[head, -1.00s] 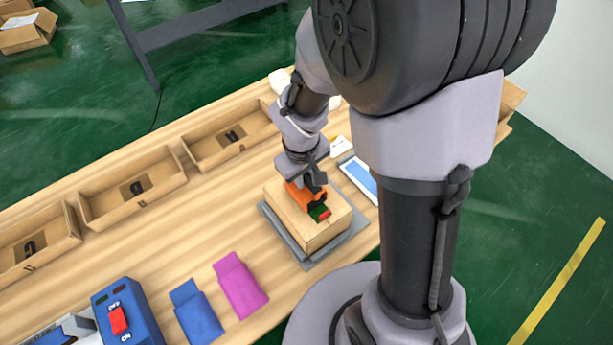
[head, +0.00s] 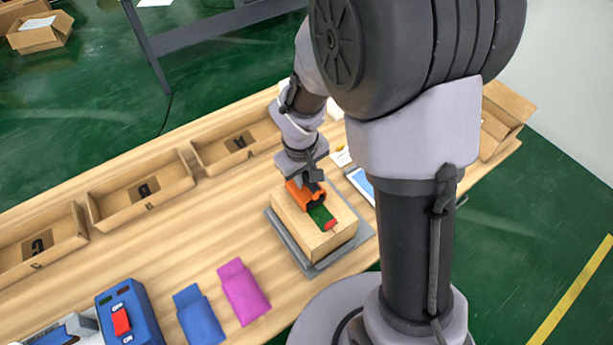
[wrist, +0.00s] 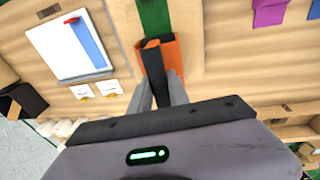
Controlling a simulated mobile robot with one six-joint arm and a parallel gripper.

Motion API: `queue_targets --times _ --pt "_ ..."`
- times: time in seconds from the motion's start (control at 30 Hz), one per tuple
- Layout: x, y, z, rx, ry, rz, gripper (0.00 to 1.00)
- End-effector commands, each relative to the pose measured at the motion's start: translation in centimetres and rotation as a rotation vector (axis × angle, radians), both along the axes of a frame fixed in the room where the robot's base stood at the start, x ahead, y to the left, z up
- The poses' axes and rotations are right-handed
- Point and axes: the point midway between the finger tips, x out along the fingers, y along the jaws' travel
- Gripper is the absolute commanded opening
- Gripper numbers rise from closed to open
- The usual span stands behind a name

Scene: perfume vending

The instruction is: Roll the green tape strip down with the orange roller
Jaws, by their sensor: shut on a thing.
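The orange roller (head: 308,195) is in my gripper (head: 308,182), on top of a light wooden box (head: 296,222). In the wrist view the gripper (wrist: 163,88) has both fingers closed on the orange roller (wrist: 172,52), which has a dark middle part. The green tape strip (head: 321,214) lies along the box top, with a red part at its near end. In the wrist view the green strip (wrist: 154,16) runs out beyond the roller. The part of the strip under the roller is hidden.
The box stands on a grey plate (head: 312,270). A tablet (head: 361,185) lies behind it to the right. Purple (head: 243,291) and blue (head: 197,315) pouches and a blue switch box (head: 128,312) are at the front left. Open cardboard trays (head: 140,192) line the back edge.

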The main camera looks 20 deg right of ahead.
Motion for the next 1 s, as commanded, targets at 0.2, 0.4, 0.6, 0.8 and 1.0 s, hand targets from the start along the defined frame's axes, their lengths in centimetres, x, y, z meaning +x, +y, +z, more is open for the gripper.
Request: queue_targets --times 0.2,0.4,0.6,0.8,1.0 --pt "0.4 0.1 0.1 0.001 -0.002 0.000 0.00" --pt "-0.4 -0.1 -0.1 0.001 -0.002 0.000 0.00" --pt "-0.9 -0.3 -0.1 0.000 -0.001 0.000 0.00" --pt "-1.6 -0.5 0.0 0.001 -0.002 0.000 0.00" --pt "-2.1 -0.7 -0.1 0.000 -0.003 0.000 0.00"
